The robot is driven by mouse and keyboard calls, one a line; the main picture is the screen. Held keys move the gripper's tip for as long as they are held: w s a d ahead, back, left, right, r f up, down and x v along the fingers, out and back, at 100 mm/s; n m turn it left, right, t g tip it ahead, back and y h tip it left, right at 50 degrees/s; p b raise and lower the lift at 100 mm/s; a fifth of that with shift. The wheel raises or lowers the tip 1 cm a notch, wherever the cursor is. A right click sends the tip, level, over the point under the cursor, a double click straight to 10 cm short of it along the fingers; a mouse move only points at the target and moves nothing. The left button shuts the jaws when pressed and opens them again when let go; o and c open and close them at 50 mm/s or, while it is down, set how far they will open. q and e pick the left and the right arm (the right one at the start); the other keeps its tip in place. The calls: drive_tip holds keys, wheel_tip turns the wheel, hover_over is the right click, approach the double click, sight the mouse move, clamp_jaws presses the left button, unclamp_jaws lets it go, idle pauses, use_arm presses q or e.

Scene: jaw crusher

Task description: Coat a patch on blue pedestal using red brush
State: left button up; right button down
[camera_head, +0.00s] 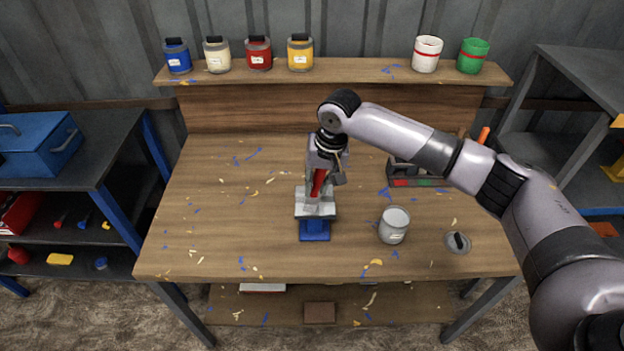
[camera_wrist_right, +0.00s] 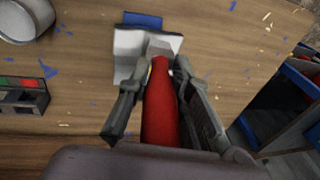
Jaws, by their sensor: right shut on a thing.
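The blue pedestal (camera_head: 315,231) stands near the front middle of the workbench, with a grey-white block-like piece (camera_head: 314,208) on top of it. My right gripper (camera_head: 322,184) is above that piece and shut on the red brush (camera_head: 318,181). In the right wrist view the red handle (camera_wrist_right: 162,110) lies between the two fingers, and the brush's far end meets or overlaps the light piece (camera_wrist_right: 130,50). The blue of the pedestal (camera_wrist_right: 143,19) shows behind it. I cannot tell whether the bristles touch the surface. My left gripper is not in view.
An open grey can (camera_head: 394,225) stands right of the pedestal, its lid (camera_head: 457,242) beside it. A dark tray (camera_head: 420,178) lies behind, partly under my right arm. Paint cans line the back shelf (camera_head: 360,70). The bench's left side is clear except for paint flecks.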

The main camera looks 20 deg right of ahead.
drive_tip(key=shift+s+d+r+p, duration=0.1)
drive_tip(key=shift+d+r+p, duration=0.05)
drive_tip(key=shift+d+p, duration=0.4)
drive_tip(key=shift+s+d+p, duration=0.75)
drive_tip(key=shift+d+p, duration=1.3)
drive_tip(key=shift+d, duration=0.45)
drive_tip(key=w+a+p, duration=0.1)
drive_tip(key=w+a, duration=0.1)
drive_tip(key=a, duration=0.7)
drive_tip(key=shift+w+a+f, duration=0.2)
drive_tip(key=shift+w+a, duration=0.1)
drive_tip(key=shift+w, duration=0.05)
